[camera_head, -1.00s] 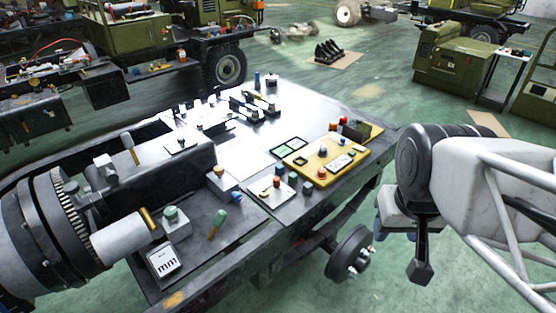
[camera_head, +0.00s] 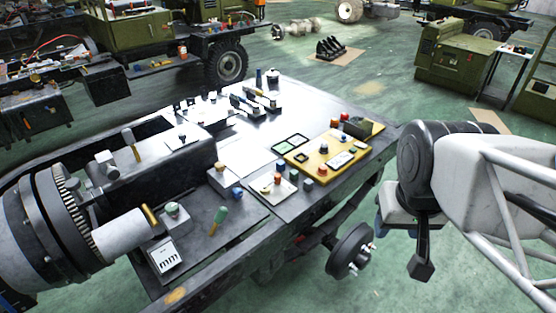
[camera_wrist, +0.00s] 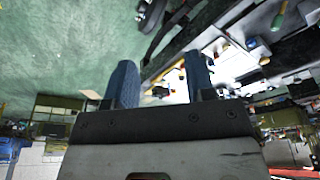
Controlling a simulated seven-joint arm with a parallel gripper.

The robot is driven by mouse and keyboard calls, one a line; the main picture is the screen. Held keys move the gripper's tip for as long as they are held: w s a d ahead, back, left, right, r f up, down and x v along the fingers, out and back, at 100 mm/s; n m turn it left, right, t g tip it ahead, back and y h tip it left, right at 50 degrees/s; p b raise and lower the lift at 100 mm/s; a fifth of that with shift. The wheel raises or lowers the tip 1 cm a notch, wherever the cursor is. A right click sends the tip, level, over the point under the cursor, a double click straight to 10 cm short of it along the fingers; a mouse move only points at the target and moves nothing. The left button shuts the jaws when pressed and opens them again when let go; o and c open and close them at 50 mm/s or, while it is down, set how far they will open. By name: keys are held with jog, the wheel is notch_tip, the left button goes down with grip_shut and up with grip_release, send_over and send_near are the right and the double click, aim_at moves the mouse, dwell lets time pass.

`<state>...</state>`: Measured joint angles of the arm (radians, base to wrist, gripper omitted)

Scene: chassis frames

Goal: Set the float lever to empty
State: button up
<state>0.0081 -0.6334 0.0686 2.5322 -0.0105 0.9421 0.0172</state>
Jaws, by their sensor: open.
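I cannot tell for certain which part is the float lever. A green-handled lever (camera_head: 219,217) stands tilted on the near part of the chassis bench. A lever with a grey knob and yellow shaft (camera_head: 132,145) stands farther left. My gripper (camera_wrist: 162,62) shows in the wrist view with its two blue fingers apart and nothing between them. The bench parts show beyond the fingers, small and tilted. In the head view my arm is at the right, off the bench's right edge, and its fingers are mostly hidden there. No lever is touched.
The bench top (camera_head: 318,105) carries a yellow panel (camera_head: 306,158) with several knobs, a white plate (camera_head: 262,184) and a marked white box (camera_head: 166,256). A large ribbed cylinder (camera_head: 50,235) fills the left. A wheel hub (camera_head: 348,252) sits below the right edge. Green floor lies around.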

dwell(0.4)
jog(key=shift+o, duration=0.6)
jog(key=n+g, duration=0.3)
jog(key=n, duration=0.3)
send_over(277, 175)
jog(key=f, duration=2.8)
jog(key=shift+s+d+f, duration=0.1)
jog(key=shift+s+d, duration=0.05)
jog(key=shift+d, duration=0.1)
jog(key=shift+w+a+f, duration=0.25)
jog(key=shift+f, duration=0.15)
